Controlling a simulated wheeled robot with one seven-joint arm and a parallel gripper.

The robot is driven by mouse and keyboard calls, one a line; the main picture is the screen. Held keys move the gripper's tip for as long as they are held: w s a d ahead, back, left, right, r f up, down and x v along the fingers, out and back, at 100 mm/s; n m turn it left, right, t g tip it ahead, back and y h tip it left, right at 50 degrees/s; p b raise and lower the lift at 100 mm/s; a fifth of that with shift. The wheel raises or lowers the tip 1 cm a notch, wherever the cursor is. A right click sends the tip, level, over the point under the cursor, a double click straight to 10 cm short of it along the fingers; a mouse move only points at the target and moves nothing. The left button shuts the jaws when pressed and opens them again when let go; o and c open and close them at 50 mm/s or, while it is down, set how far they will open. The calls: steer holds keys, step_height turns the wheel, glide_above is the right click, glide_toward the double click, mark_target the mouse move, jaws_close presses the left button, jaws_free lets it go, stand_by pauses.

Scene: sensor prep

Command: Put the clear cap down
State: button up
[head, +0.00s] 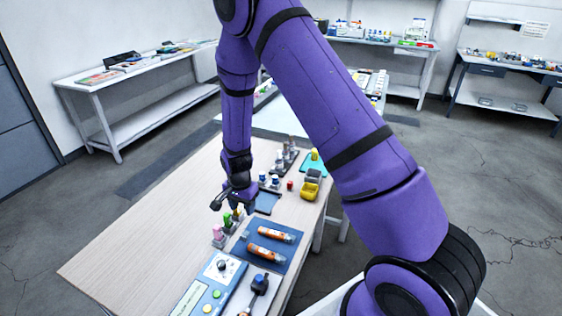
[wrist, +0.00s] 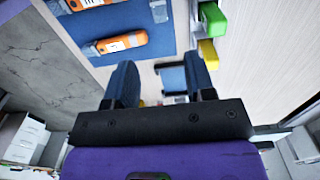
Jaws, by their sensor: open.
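My gripper (head: 228,203) is over the table beside the small blue tray (head: 267,201). In the wrist view its two dark blue fingers (wrist: 159,68) are apart, and nothing shows held between them. Two orange cylinders (head: 264,253) lie on the blue mat (head: 248,233); they also show in the wrist view (wrist: 121,43).
Pink (head: 218,232), green and yellow pieces stand close to my gripper. A yellow bin (head: 310,191), a dark rack and small bottles stand toward the table's far end. A panel with a dial (head: 222,266) lies at the near end. The table's left side is clear.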

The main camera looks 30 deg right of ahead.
steer(key=s+d+r+n+t, duration=0.1)
steer(key=s+r+n, duration=0.15)
steer(key=r, duration=1.15)
steer(key=s+d+r+n+t, duration=0.15)
steer(key=s+r, duration=0.25)
steer(key=r, duration=0.9)
steer(key=s+d+r+n+t, duration=0.1)
steer(key=s+d+r+n, duration=0.1)
steer(key=s+r, duration=0.5)
steer(key=s+d+r+n+t, duration=0.1)
steer(key=s+r+n, duration=0.3)
steer(key=s, duration=1.2)
step_height(320, 180, up, 4)
steer(key=shift+d+r+n+t, duration=0.2)
steer(key=shift+d+n+t, duration=0.2)
steer(key=shift+d, duration=0.1)
